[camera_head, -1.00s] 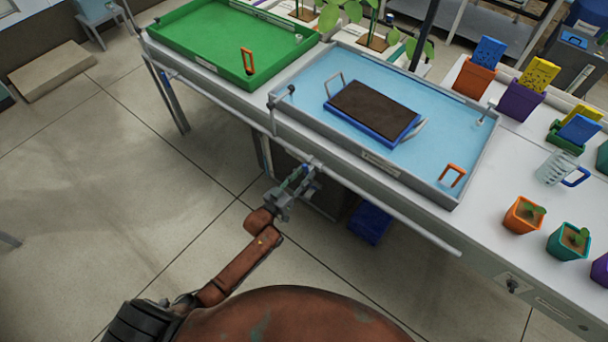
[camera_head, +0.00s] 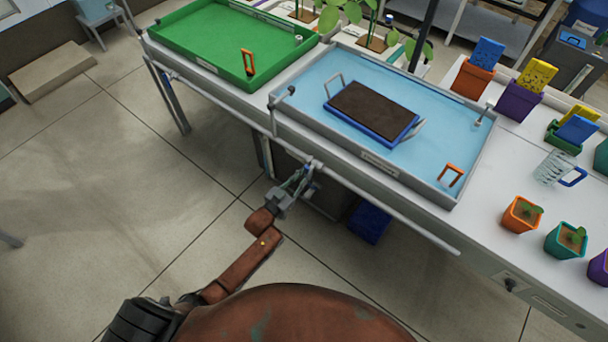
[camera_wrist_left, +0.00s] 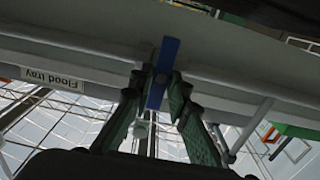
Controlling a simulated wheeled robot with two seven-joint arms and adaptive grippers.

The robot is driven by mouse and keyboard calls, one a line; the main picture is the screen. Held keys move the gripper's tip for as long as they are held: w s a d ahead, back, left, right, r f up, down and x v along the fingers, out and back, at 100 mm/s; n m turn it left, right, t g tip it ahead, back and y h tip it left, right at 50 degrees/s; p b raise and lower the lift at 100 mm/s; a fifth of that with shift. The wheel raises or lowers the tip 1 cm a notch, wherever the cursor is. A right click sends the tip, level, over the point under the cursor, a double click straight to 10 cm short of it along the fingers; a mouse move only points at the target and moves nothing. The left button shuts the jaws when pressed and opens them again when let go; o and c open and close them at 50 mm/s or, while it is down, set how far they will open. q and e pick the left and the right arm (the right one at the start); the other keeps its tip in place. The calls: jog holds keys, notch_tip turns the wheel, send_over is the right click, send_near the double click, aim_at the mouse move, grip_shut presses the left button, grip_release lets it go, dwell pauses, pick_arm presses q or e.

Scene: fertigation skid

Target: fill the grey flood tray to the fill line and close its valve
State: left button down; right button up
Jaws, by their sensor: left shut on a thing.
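The grey flood tray (camera_head: 468,172) stands on the bench with a light-blue, water-like surface inside. A blue planter with dark soil (camera_head: 372,110) sits in it. I cannot make out the fill line or the water's exact level. My left gripper (camera_head: 307,176) is below the tray's front edge, by the rail. In the left wrist view, my left gripper (camera_wrist_left: 160,88) is shut on a blue valve lever (camera_wrist_left: 165,62). A "Flood tray" label (camera_wrist_left: 53,77) shows upside down there. My right gripper is not in view.
A green tray (camera_head: 215,45) stands left of the grey one. A grey rail (camera_head: 400,228) runs along the bench front. Orange (camera_head: 522,215) and teal (camera_head: 566,240) plant pots and a clear jug (camera_head: 553,168) stand at the right.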

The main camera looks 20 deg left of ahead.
pick_arm(q)
jog(key=c, duration=1.9)
grip_release()
jog(key=shift+c, duration=0.2)
jog(key=v, duration=1.2)
